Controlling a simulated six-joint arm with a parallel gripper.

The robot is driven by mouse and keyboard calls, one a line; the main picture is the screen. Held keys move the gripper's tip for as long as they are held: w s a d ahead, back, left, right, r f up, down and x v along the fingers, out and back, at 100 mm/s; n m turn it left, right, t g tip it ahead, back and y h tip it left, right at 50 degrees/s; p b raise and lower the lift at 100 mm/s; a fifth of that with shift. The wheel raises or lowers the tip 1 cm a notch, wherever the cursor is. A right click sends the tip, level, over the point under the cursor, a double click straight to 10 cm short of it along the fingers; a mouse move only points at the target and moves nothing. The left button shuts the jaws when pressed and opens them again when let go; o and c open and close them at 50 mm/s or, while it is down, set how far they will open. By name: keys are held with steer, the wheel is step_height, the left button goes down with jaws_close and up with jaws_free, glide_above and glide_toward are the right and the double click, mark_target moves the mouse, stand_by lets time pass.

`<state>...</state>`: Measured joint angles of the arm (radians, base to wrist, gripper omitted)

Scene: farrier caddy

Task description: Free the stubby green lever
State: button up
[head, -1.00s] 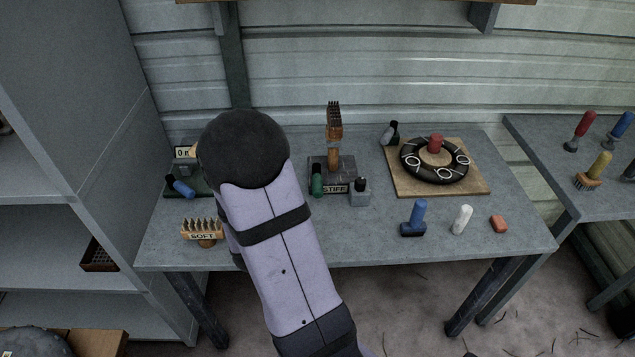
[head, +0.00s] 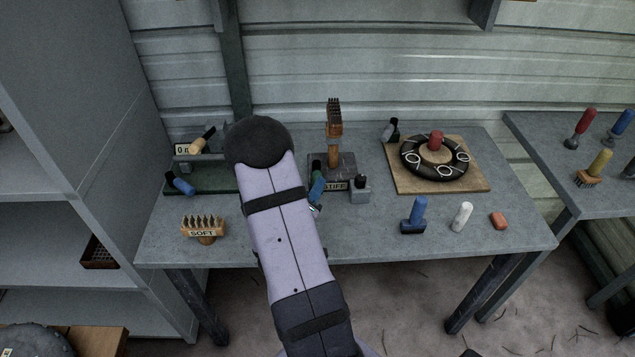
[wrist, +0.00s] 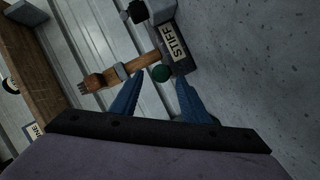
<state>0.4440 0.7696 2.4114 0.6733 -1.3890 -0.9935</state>
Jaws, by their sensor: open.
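The stubby green lever (head: 316,166) stands at the left side of the dark stand labelled STIFF (head: 334,185), partly hidden by my gripper in the head view. In the wrist view its round green end (wrist: 161,73) shows between my fingertips, beside the STIFF label (wrist: 177,48). My gripper (wrist: 159,84) is open, with one blue finger on each side of the green end; I cannot tell whether either touches it. A wooden-handled brush (head: 334,150) stands upright in the stand, bristles up. In the wrist view the brush (wrist: 125,74) lies across the picture.
A small grey block with a black knob (head: 359,193) sits just right of the stand. A SOFT brush (head: 204,226) and a stand with a blue lever (head: 181,185) are left. A black ring (head: 407,165) on a board, a blue-handled piece (head: 416,213) and a white one (head: 462,216) are right.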

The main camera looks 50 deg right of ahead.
steer(key=shift+p+x, duration=0.4)
steer(key=shift+x, duration=2.2)
jaws_close()
